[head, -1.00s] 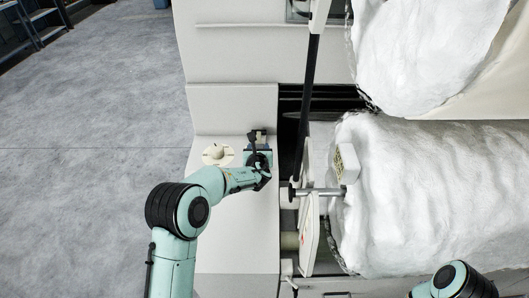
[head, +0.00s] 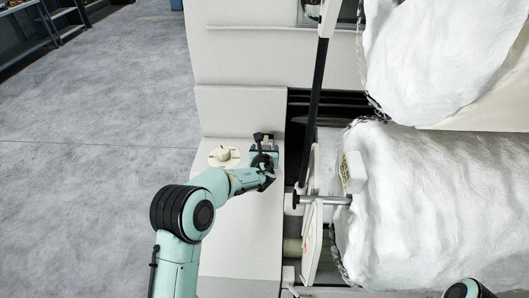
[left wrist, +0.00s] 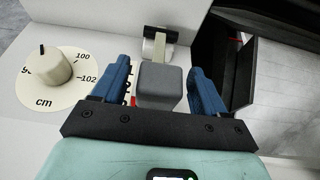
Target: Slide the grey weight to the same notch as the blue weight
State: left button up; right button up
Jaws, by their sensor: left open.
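My left gripper (head: 265,172) is at the machine's pale side ledge, and its fingers are blue in the left wrist view (left wrist: 162,88). It is open. The grey weight (left wrist: 160,85), a block with rounded edges, stands between the fingers, with a gap visible at the right finger. Behind it a pale bar and a metal fitting (left wrist: 157,45) show. A strip with red and black marks (left wrist: 131,98) is partly hidden by the left finger. I cannot make out a separate blue weight. My right gripper is out of view; only a piece of the right arm shows.
A cream dial with a knob (head: 224,155), marked in cm, sits just left of the gripper; it also shows in the left wrist view (left wrist: 55,68). A dark opening, a black rod (head: 315,110) and a large white fibre roll (head: 430,200) lie to the right. The floor left is clear.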

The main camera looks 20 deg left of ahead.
pick_arm(q)
jog(key=shift+s+d, duration=0.1)
jog(key=shift+s, duration=0.15)
jog(key=b+v, duration=0.3)
jog(key=v, duration=1)
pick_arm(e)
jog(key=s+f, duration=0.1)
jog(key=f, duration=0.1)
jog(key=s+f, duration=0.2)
pick_arm(q)
jog(key=shift+w+r, duration=0.1)
